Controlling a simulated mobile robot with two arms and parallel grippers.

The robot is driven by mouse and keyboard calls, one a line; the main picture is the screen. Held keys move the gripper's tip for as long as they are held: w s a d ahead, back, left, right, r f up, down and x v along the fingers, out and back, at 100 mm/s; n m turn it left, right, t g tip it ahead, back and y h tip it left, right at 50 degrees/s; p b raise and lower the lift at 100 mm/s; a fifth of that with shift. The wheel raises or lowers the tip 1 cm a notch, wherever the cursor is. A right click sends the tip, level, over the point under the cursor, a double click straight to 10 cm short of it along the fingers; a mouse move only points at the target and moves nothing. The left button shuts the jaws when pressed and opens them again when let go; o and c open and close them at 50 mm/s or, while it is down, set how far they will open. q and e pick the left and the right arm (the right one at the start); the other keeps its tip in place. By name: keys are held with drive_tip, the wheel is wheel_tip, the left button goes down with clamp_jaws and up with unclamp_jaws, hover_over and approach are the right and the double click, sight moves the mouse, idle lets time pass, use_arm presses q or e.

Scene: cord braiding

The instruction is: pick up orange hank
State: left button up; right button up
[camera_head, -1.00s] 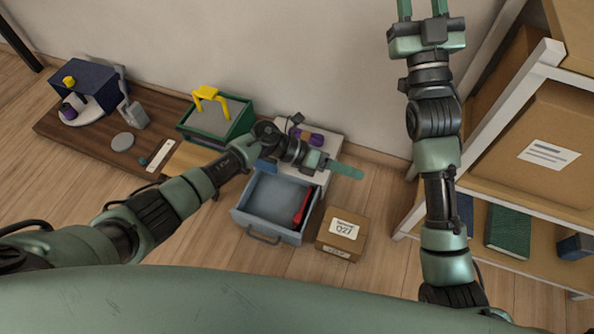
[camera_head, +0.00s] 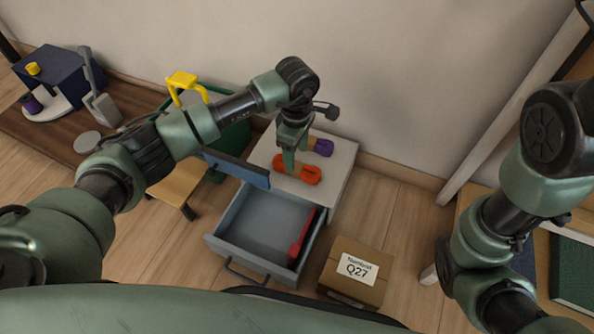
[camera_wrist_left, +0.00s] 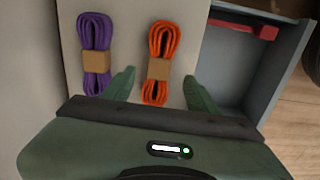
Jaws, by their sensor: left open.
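The orange hank (camera_head: 311,174) lies on the white top of the drawer cabinet, with a tan band round its middle. In the left wrist view the orange hank (camera_wrist_left: 163,42) lies between the two green fingers of my left gripper (camera_wrist_left: 160,88), which is open. In the head view my left gripper (camera_head: 288,158) points down over the hank and hides part of it. I cannot tell whether the fingers touch it. A purple hank (camera_wrist_left: 96,36) with a tan band lies beside it, to its left in the wrist view. My right gripper is outside these views.
Below the cabinet top (camera_head: 344,160) a grey drawer (camera_head: 250,225) stands open with a red tool (camera_head: 302,238) inside. A cardboard box (camera_head: 352,272) stands on the floor to its right. A green bin with a yellow handle (camera_head: 186,82) is at the left. A shelf is at the right.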

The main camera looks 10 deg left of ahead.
sight(297, 166)
use_arm(q)
wheel_tip(297, 166, down, 5)
drive_tip(key=b, duration=0.4)
drive_tip(key=shift+w+f+b, duration=0.1)
drive_tip(key=shift+f+b, duration=0.05)
drive_tip(key=shift+b, duration=0.25)
drive_tip(key=c, duration=1.2)
clamp_jaws()
drive_tip(key=shift+r, duration=0.3)
